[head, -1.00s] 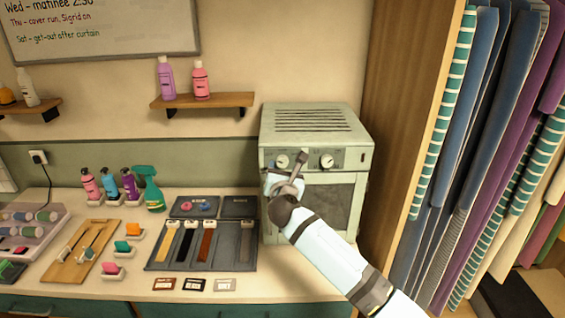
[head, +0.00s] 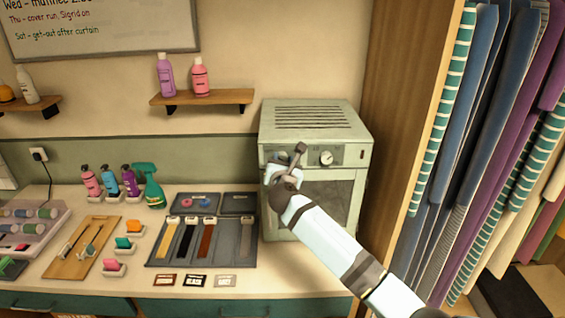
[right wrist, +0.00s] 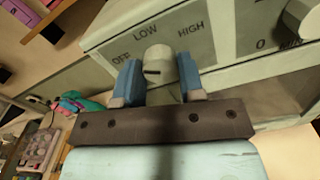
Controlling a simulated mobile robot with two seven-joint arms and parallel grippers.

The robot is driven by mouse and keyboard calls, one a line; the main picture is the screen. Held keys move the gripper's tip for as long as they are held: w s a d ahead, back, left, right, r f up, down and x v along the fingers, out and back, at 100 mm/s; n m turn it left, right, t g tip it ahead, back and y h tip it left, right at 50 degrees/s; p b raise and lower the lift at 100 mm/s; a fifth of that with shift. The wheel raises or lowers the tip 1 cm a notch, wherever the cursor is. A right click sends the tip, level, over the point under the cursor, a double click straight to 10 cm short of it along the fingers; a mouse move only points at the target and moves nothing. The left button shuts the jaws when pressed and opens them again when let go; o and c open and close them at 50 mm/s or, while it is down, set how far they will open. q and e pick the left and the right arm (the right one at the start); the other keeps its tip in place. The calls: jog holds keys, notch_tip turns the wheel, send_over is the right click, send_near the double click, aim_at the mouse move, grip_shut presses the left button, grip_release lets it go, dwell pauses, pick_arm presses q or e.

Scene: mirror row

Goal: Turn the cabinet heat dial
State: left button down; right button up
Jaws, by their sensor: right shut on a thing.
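The cabinet (head: 318,130) is a pale grey-green box with a vented top and a front door, standing at the right end of the counter. Its heat dial (right wrist: 159,64) is a pale round knob on a grey plate marked OFF, LOW and HIGH. A dark mark shows on the knob's left part in the right wrist view. My right gripper (right wrist: 158,82) has its two blue fingers on either side of the dial, shut on it. In the head view the right gripper (head: 277,168) and wrist hide the dial. My left gripper is not in view.
A second dial (head: 327,158) sits to the right on the same panel. A wooden side panel (head: 408,110) with hanging fabrics stands close on the right. A dark tray (head: 232,259) with colour swatches lies left of the cabinet. Bottles stand farther left.

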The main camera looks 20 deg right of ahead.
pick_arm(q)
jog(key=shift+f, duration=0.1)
pick_arm(e)
jog(key=shift+m, duration=0.3)
pick_arm(q)
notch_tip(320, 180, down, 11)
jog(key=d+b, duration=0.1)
jog(key=b, duration=1.1)
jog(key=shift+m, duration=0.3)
pick_arm(e)
jog(key=m, duration=2.3)
jog(key=shift+f, duration=0.2)
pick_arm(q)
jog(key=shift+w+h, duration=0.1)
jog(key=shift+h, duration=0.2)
pick_arm(e)
jog(key=shift+m, duration=0.3)
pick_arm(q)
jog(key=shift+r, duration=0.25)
